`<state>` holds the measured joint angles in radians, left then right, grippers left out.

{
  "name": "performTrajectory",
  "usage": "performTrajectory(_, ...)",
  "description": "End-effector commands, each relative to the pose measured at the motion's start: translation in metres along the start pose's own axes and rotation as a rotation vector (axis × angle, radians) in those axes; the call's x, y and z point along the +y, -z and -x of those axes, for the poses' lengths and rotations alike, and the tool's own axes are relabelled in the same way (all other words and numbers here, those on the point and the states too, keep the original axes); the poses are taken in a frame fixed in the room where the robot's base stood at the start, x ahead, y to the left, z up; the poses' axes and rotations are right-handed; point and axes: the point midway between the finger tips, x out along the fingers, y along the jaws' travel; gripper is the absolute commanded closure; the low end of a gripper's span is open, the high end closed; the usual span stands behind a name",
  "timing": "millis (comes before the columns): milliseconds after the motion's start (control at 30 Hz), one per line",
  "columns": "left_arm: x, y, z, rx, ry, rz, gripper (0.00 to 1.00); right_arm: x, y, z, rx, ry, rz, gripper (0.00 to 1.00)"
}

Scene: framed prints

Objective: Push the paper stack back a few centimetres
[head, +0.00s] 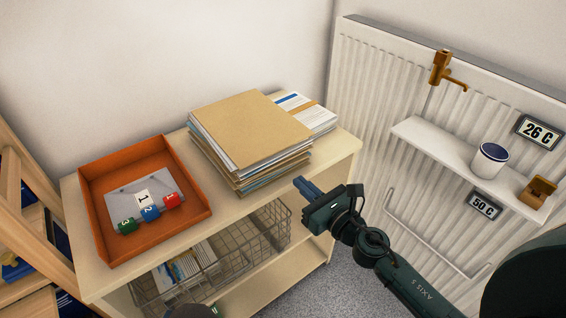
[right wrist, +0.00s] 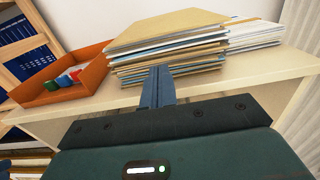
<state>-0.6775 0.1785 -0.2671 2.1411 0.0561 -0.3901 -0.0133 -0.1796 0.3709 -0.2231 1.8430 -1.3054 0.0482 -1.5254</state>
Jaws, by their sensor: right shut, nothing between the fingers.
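The paper stack (head: 245,130) lies on top of the wooden cabinet, a tall pile of papers and folders with a tan folder uppermost. It also shows in the right wrist view (right wrist: 190,50), straight beyond the fingers. My right gripper (head: 300,183) is shut and empty, its blue fingers pointing at the front of the stack. In the right wrist view the fingertips (right wrist: 158,70) overlap the stack's lower front edge; whether they touch it I cannot tell. My left gripper is not in view; only a dark rounded shape shows at the bottom edge of the head view.
An orange tray (head: 97,190) with numbered blocks stands left of the stack. A lower white pile (head: 318,118) sits against the stack's back right. The cabinet top (head: 230,212) is bare in front. A radiator (head: 370,90) with a small shelf (head: 440,146) stands at the right.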

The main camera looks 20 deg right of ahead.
Motion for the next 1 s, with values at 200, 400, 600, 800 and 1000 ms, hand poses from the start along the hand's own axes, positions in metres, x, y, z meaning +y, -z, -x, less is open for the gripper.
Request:
performTrajectory(200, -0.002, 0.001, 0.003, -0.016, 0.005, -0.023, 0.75, 0.0, -0.002, -0.046, -0.002, 0.001, -0.002, 1.0)
performTrajectory(400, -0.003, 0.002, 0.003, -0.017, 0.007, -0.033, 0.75, 0.001, 0.0, -0.07, -0.001, 0.0, -0.002, 1.0)
performTrajectory(600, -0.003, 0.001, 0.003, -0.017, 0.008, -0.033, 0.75, 0.001, 0.001, -0.076, 0.001, 0.0, -0.001, 1.0)
performTrajectory(800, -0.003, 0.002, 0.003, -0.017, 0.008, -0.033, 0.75, 0.0, 0.001, -0.076, 0.001, 0.0, -0.002, 1.0)
performTrajectory(1000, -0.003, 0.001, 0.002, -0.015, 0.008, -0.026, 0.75, -0.004, 0.002, -0.077, 0.001, 0.0, -0.001, 1.0)
